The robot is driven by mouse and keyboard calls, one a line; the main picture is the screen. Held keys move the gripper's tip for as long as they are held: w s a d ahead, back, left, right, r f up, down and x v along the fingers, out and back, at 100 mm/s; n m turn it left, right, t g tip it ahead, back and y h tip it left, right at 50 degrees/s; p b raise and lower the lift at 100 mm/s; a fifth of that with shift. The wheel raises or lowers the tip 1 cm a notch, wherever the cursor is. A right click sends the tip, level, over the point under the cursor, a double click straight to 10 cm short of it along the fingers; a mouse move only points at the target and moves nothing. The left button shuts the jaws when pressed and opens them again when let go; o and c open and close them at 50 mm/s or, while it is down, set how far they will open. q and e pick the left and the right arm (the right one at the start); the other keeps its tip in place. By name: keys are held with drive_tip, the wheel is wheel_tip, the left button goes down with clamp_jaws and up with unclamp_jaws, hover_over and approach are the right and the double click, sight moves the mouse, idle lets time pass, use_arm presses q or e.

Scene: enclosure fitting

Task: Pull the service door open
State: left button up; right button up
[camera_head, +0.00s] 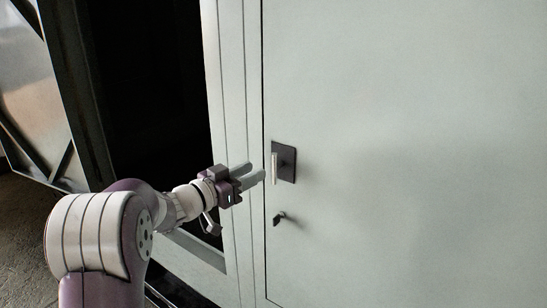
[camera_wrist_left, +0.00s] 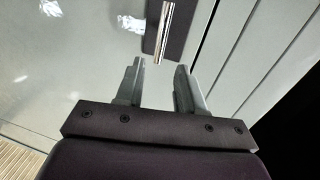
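The service door (camera_head: 400,160) is a large pale grey-green panel filling the right of the head view, and it looks shut against its frame. Its handle (camera_head: 274,168) is a slim upright metal bar on a dark plate (camera_head: 286,162) near the door's left edge. A small keyed lock (camera_head: 279,218) sits below it. My left gripper (camera_head: 256,174) is just left of the handle. In the left wrist view its two fingers (camera_wrist_left: 160,82) are apart with nothing between them, and the handle bar (camera_wrist_left: 164,32) lies beyond the fingertips. My right gripper is not in view.
Left of the door frame (camera_head: 235,100) is a dark opening (camera_head: 150,90) in the enclosure. A dark-framed panel (camera_head: 30,90) stands at the far left. Floor (camera_head: 25,215) shows at the lower left. The door's face right of the handle is clear.

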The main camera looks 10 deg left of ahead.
sight(274, 166)
use_arm(q)
drive_tip(key=p+x, duration=0.1)
drive_tip(key=x, duration=0.6)
drive_tip(key=shift+w+d+r+p, duration=0.1)
drive_tip(key=shift+w+d+p, duration=0.1)
drive_tip(key=shift+p, duration=0.2)
drive_tip(key=shift+w+d, duration=0.15)
drive_tip(key=shift+w, duration=0.2)
clamp_jaws()
